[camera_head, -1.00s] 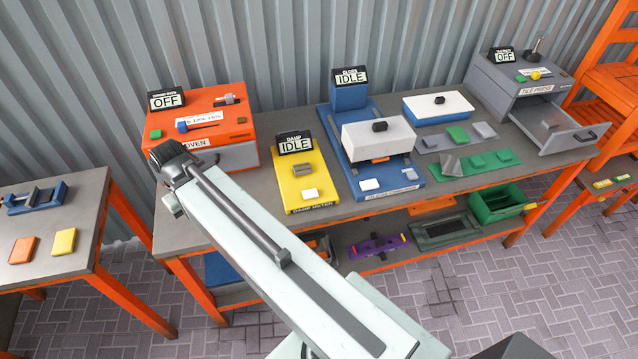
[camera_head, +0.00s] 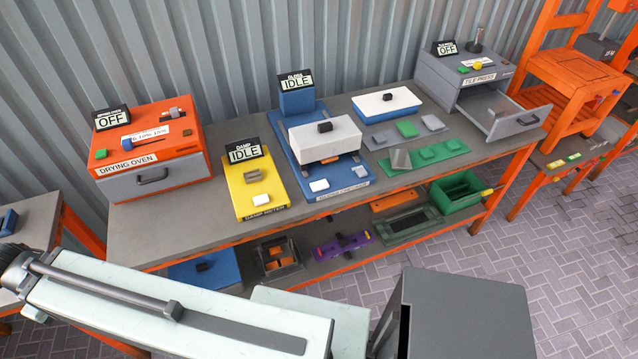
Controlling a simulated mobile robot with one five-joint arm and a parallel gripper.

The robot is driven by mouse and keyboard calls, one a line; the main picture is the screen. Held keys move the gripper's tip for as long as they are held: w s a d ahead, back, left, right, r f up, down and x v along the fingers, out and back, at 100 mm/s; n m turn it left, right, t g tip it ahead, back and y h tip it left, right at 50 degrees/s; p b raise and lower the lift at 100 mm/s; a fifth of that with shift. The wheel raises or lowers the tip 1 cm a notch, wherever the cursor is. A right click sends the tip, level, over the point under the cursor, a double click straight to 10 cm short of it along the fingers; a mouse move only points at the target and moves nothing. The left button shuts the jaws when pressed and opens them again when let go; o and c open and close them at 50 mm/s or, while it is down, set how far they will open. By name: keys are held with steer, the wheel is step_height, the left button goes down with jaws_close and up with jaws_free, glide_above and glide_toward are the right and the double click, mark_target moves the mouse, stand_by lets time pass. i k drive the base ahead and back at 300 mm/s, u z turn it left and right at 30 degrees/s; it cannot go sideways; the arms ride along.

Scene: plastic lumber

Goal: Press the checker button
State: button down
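The gloss checker is a blue device (camera_head: 345,180) on the workbench, with a raised display reading IDLE (camera_head: 297,83). A white block with a black knob (camera_head: 325,138) sits over its middle. A small white button (camera_head: 319,185) is at its front left, beside a front label that is hard to read. The button is unobstructed, and nothing touches it. My pale arm crosses the lower left of the picture, in front of the bench. My gripper does not show in this view.
Left of the checker is a yellow damp meter (camera_head: 258,188), also with a white button. Further left is an orange drying oven (camera_head: 150,145). Green and grey tiles lie to the right, before a grey tile press (camera_head: 470,85) with its drawer open. A lower shelf holds trays.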

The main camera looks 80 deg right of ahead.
mark_target(318, 185)
steer(key=z, duration=0.05)
steer(key=k, duration=0.95)
steer(key=u, duration=0.45)
